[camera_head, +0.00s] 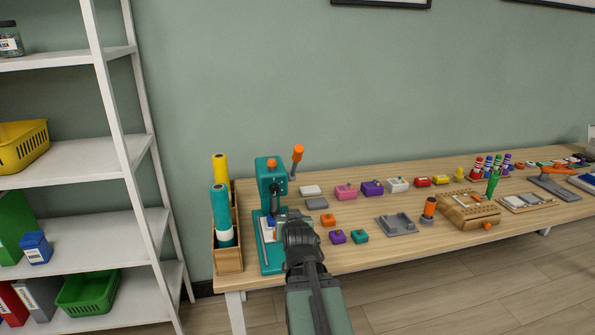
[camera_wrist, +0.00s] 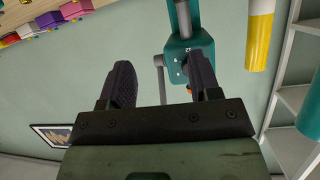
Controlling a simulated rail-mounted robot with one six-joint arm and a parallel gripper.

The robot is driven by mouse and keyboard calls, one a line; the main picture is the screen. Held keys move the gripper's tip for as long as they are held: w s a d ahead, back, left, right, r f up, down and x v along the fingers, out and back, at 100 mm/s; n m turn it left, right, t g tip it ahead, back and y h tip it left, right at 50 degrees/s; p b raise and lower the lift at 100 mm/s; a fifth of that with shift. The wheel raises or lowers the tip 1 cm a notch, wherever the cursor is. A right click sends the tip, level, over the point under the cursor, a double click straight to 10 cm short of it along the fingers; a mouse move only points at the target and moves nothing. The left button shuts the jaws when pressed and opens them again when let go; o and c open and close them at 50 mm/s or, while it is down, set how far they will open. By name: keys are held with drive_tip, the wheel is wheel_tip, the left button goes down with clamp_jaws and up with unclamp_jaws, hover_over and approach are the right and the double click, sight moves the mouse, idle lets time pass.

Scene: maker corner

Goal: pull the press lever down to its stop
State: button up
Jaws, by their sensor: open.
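The teal press (camera_head: 270,205) stands at the left end of the table. Its lever (camera_head: 296,160) angles up on its right side, with an orange grip at the top. My gripper (camera_head: 290,216) is in front of the press, below the lever grip. In the wrist view, which is upside down, the jaws of my gripper (camera_wrist: 160,80) are apart. The grey rod of the lever (camera_wrist: 159,78) shows between them, beside the teal press head (camera_wrist: 186,52). The lever's grip is hidden there behind the gripper body. I see no contact with the lever.
A wooden box (camera_head: 228,253) with teal and yellow rolls stands left of the press. Small coloured blocks (camera_head: 346,191) and a grey tray (camera_head: 396,223) lie to the right. A white shelf (camera_head: 90,160) stands at far left. The wall is behind the table.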

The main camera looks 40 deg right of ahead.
wheel_tip(320, 180, up, 5)
drive_tip(key=d+t+h, duration=0.3)
drive_tip(key=m+t+h, duration=0.1)
drive_tip(key=t+h, duration=0.2)
drive_tip(key=h, duration=0.1)
approach(298, 157)
drive_tip(key=p+x, duration=0.4)
drive_tip(key=x, duration=0.7)
drive_tip(key=shift+r+p, duration=0.2)
drive_tip(key=shift+p, duration=0.1)
drive_tip(key=shift+w+d, duration=0.2)
drive_tip(key=shift+c, duration=0.3)
clamp_jaws()
